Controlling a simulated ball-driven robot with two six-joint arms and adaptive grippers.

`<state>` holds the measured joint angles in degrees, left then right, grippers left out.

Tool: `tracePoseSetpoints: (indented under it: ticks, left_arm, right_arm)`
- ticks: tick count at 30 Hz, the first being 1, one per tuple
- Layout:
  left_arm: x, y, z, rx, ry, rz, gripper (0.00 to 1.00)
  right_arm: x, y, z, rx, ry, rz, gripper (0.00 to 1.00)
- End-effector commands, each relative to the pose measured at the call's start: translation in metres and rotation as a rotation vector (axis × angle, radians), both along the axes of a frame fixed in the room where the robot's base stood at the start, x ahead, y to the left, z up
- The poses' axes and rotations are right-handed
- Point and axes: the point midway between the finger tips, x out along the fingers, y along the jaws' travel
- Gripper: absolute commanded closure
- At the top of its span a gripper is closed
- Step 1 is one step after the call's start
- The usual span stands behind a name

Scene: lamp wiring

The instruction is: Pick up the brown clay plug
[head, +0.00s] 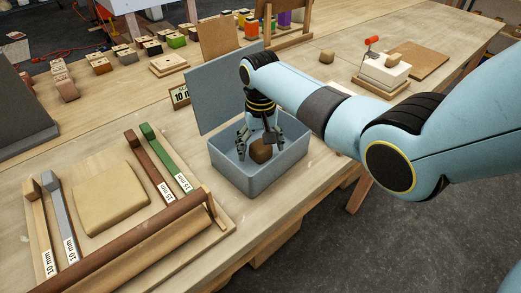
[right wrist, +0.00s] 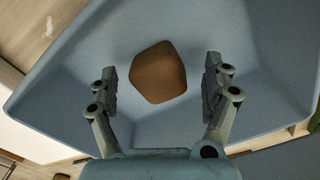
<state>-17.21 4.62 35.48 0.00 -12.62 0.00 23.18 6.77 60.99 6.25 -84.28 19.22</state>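The brown clay plug (head: 261,151) is a small rounded block inside the open blue-grey box (head: 262,181). In the right wrist view the plug (right wrist: 158,72) lies on the box floor, ahead of and between the fingers of my right gripper (right wrist: 160,85). The fingers are spread wide, with a gap on each side of the plug. In the head view my right gripper (head: 256,146) reaches down into the box from above, with the plug beside its fingers. My left gripper is not in view.
The box's lid (head: 222,88) stands open behind it. To the left, a wooden tray (head: 140,262) holds a tan clay slab (head: 110,197) and labelled strips. A white block with a red-handled tool (head: 382,72) stands at the back right. Several coloured blocks line the back.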

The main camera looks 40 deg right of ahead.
Motion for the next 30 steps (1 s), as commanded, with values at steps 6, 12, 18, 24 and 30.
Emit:
tracePoseSetpoints:
  ticks: [6, 12, 18, 24, 30]
  left_arm:
    - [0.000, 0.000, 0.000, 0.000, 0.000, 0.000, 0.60]
    - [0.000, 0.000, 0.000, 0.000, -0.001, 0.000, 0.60]
    - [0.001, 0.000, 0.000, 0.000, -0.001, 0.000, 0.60]
    - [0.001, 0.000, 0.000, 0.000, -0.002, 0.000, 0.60]
    - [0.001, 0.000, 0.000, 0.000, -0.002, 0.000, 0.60]
  right_arm:
    - [0.000, 0.000, 0.000, 0.000, 0.001, 0.000, 0.48]
    - [0.000, 0.000, 0.000, 0.000, 0.001, 0.000, 0.74]
    - [0.000, 0.000, 0.001, 0.000, 0.000, 0.000, 0.88]
    - [0.000, 0.000, 0.003, 0.000, -0.001, 0.000, 0.88]
    - [0.001, -0.001, 0.022, -0.002, -0.004, 0.000, 0.88]
